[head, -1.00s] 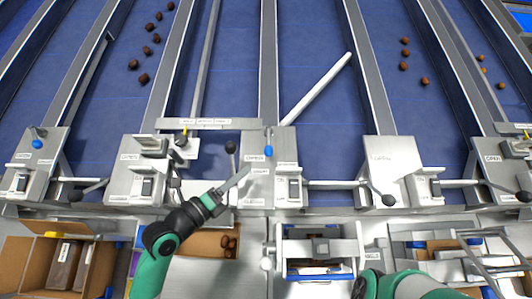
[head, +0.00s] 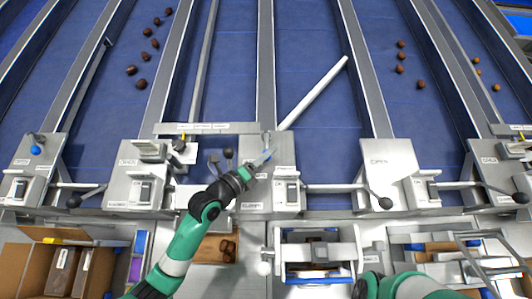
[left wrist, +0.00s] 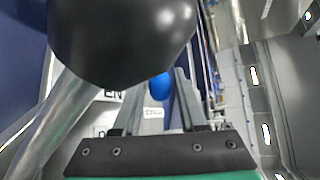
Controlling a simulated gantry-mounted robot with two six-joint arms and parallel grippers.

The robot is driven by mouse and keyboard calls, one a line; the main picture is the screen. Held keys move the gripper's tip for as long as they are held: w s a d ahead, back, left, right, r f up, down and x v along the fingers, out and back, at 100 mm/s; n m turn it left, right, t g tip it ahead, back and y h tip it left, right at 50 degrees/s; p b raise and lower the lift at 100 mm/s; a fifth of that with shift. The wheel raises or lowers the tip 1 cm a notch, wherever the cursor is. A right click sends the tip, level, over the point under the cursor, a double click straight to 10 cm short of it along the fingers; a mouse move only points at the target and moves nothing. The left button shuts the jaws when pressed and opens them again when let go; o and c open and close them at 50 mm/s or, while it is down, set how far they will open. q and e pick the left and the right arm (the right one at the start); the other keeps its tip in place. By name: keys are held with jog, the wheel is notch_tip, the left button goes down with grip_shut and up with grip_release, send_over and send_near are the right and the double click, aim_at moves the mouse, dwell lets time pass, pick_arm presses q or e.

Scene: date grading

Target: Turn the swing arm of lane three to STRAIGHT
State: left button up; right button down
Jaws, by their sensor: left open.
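A pale swing arm (head: 313,93) lies slanted across a blue belt in the head view, its lower end by a bracket right of centre. A blue knob (left wrist: 161,87) shows in the left wrist view, beyond and between the fingers of my left gripper (left wrist: 163,98). The gripper is open, and I see no contact with the knob. In the head view my left gripper (head: 264,158) covers most of that knob's spot. A large black ball knob (left wrist: 125,35) fills the upper left wrist view, close to the camera. My right gripper is out of view; only its arm shows.
A black-knobbed lever (head: 229,154) stands just left of my left gripper. Another black-knobbed lever (head: 383,202) reaches out on the right. Other lanes carry dates (head: 141,84). An open cardboard box (head: 28,265) and a blue crate (head: 318,278) stand in front.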

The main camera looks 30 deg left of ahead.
pick_arm(q)
grip_shut()
dwell(1.4)
